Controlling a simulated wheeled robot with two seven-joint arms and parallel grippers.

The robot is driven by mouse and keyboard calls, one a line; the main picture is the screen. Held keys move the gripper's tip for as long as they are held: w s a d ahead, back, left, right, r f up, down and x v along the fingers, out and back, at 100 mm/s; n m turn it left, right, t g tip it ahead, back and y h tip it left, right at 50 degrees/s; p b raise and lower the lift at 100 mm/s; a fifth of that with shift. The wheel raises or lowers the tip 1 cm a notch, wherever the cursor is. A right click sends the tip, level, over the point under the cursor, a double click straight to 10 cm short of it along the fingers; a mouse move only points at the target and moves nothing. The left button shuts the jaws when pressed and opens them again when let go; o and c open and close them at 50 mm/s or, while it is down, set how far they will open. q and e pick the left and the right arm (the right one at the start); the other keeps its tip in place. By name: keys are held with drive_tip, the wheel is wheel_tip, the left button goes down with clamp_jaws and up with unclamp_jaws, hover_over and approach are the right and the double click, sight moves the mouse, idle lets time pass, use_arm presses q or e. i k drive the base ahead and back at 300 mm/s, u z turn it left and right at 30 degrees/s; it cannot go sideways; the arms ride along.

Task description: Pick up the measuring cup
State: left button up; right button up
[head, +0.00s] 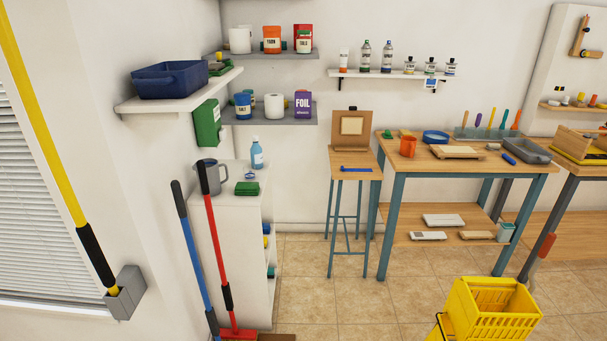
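A grey jug-like cup (211,178) with a handle stands upright on top of the white cabinet (238,174) at centre left; it looks most like the measuring cup. I cannot make out any scale marks on it. An orange mug-like cup (408,147) stands on the wooden worktable (470,165) to the right. Neither of my grippers shows in the head view.
Beside the grey cup are a blue bottle (257,153) and a green folded cloth (247,188). Blue (193,262) and red (217,258) poles lean in front of the cabinet. A yellow wringer bucket (492,309) stands at lower right. Tiled floor (345,300) between is clear.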

sight(249, 171)
drive_tip(key=z, duration=0.35)
drive_tip(key=i, duration=3.65)
drive_tip(key=u, duration=3.9)
